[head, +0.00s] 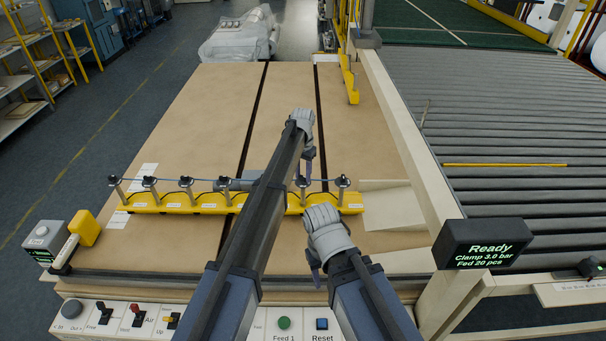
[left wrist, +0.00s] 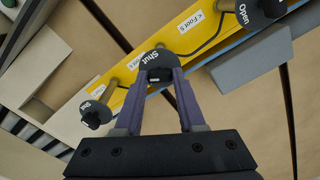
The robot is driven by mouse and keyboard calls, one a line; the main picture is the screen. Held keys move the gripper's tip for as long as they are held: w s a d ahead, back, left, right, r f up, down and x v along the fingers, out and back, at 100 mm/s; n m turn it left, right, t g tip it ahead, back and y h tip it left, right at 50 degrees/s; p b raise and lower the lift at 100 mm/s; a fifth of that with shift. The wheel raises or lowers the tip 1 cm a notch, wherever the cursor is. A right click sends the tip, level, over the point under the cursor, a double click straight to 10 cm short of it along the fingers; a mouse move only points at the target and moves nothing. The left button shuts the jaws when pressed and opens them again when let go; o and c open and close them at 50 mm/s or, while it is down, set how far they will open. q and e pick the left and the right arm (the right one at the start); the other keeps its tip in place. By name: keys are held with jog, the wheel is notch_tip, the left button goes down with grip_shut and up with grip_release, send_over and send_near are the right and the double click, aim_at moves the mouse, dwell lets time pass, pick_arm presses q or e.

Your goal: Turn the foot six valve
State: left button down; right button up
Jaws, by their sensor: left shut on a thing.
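A long yellow bar (head: 235,203) lies across the brown boards and carries a row of small posts with dark valve knobs. My left gripper (head: 303,178) reaches down to the second knob from the right. In the left wrist view my left gripper (left wrist: 160,76) has its purple fingers shut on that valve knob (left wrist: 152,58), which reads "Shut". The neighbouring knob (left wrist: 262,12) reads "Open", and the end knob (left wrist: 95,116) is on the other side. Foot labels on the bar are small. My right gripper (head: 316,275) hangs in front of the bar, seen edge-on, its opening unclear.
A control panel (head: 185,322) with switches and buttons runs along the front edge. A dark display (head: 482,243) reads "Ready, Clamp 3.0 bar, Fed 20 pcs". A roller conveyor (head: 490,120) lies right of the cream rail. The boards behind the bar are mostly clear.

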aim_at(303, 176)
pick_arm(q)
jog(key=m, duration=1.1)
jog(key=shift+m, duration=0.3)
dwell(0.3)
jog(key=c, duration=0.5)
grip_release()
notch_tip(303, 176, up, 8)
jog(key=p, duration=0.8)
